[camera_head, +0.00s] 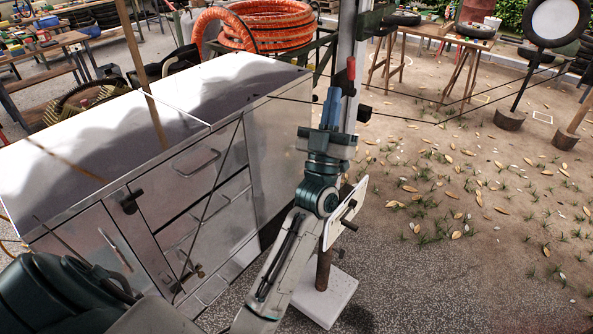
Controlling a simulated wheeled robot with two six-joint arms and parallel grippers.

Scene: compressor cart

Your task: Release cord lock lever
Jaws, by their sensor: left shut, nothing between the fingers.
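A red-tipped lever (351,68) stands upright on the pale vertical post (347,45), in the upper middle of the head view. It appears to be the cord lock lever, but its mount is partly hidden behind my gripper. My left gripper (331,97) points up, its blue fingers shut and empty, just left of and below the red tip. I cannot tell whether the fingers touch the lever. A thin dark cord (420,119) runs off to the right from the post. A small black block (364,113) sits at the post's right side. My right gripper is out of view.
A metal cabinet (215,190) with drawers fills the left. An orange hose coil (268,22) lies behind it. A white plate (345,212) on a short post with a pale base (327,297) is beside my forearm. Leafy ground at right is mostly open.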

